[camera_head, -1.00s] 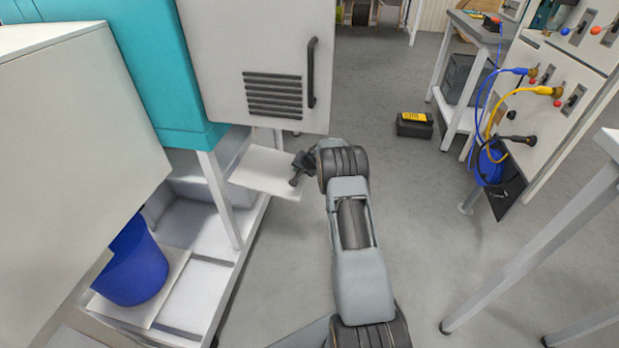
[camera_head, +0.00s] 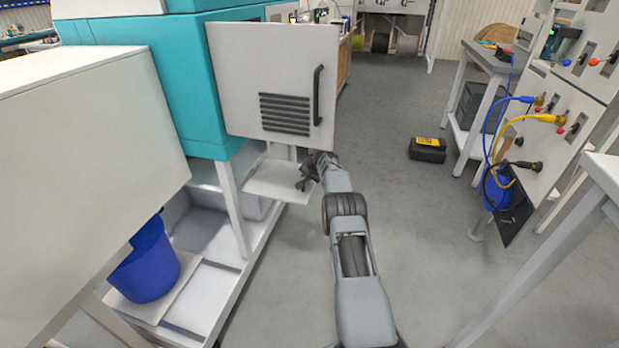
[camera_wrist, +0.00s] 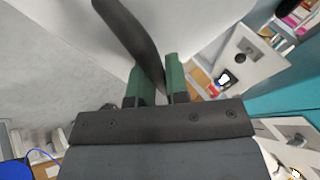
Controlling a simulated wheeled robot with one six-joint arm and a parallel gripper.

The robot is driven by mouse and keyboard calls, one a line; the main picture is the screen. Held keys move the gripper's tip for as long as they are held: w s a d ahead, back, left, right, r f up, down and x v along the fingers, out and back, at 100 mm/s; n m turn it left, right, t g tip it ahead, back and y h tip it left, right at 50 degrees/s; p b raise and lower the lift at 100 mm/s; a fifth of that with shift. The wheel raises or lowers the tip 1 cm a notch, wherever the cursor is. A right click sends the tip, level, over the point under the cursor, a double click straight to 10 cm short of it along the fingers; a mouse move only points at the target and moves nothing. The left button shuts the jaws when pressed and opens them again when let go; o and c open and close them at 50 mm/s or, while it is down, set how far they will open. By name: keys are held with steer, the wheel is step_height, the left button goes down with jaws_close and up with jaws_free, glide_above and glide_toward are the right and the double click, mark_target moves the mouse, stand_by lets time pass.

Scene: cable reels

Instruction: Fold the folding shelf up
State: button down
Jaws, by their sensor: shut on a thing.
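The folding shelf (camera_head: 272,184) is a flat white panel. It sticks out roughly level, low on the side of the teal machine, below its white door. My gripper (camera_head: 304,177) is at the shelf's outer right end in the head view. In the wrist view my gripper (camera_wrist: 158,80) has green fingertips closed around a dark curved bar (camera_wrist: 130,28), which looks like the shelf's handle. A broad pale surface lies behind the bar. The shelf's hinge and underside are hidden.
The teal machine's door (camera_head: 270,80) with a dark handle hangs just above the shelf. A white lower frame holds a blue bucket (camera_head: 148,265) at left. A black and yellow box (camera_head: 428,149) lies on the floor at right. Open grey floor lies between it and my arm.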

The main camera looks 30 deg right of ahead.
steer(key=shift+w+a+r, duration=0.1)
steer(key=shift+a+r, duration=0.05)
steer(key=shift+a, duration=0.2)
